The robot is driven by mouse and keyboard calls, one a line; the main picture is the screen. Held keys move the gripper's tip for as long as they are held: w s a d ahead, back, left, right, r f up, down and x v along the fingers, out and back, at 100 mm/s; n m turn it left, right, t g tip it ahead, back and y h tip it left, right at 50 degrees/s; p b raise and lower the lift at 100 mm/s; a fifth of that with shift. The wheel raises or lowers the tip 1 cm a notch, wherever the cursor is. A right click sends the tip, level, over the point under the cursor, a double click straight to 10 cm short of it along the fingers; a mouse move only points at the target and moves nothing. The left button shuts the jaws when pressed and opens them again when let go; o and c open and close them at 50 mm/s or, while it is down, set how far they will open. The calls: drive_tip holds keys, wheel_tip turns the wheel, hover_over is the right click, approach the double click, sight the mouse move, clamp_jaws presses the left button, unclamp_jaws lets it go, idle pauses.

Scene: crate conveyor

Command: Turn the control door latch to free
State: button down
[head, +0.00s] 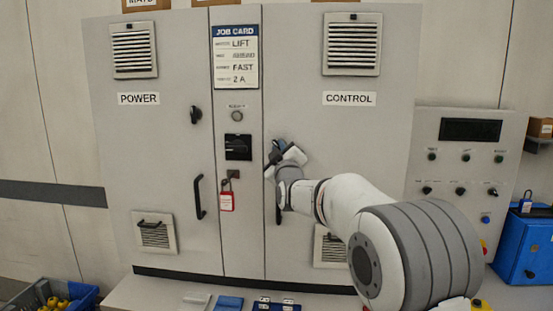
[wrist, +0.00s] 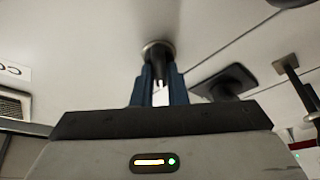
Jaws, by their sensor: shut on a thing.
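The control door (head: 340,140) is the right-hand door of the grey cabinet, under a CONTROL label, and looks shut. My gripper (head: 274,153) is at its left edge, about level with the black switch on the middle panel. In the wrist view my gripper (wrist: 159,88) has its two blue fingers closed on the control door latch (wrist: 157,50), a dark lever on a round metal base. The lever's lower part is between the fingers, so its exact angle is hard to tell. In the head view my gripper hides the latch.
The middle panel has a black switch (head: 238,147) and a red padlock tag (head: 226,201). The control door's handle (head: 278,213) hangs just below my wrist. The power door (head: 160,150) has its own latch (head: 196,114). A button panel (head: 465,160) stands at right.

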drive_tip(key=n+g, duration=0.1)
drive_tip(key=n, duration=0.2)
drive_tip(key=n+g+y, duration=0.1)
drive_tip(key=n, duration=0.2)
drive_tip(key=n+g+b, duration=0.1)
drive_tip(key=n, duration=0.2)
drive_tip(key=shift+r+n+g, duration=0.15)
drive_tip(key=shift+n+g, duration=0.15)
idle(0.4)
drive_tip(key=c, duration=1.4)
unclamp_jaws()
drive_tip(key=shift+c, duration=0.2)
drive_tip(key=shift+s+d, duration=0.1)
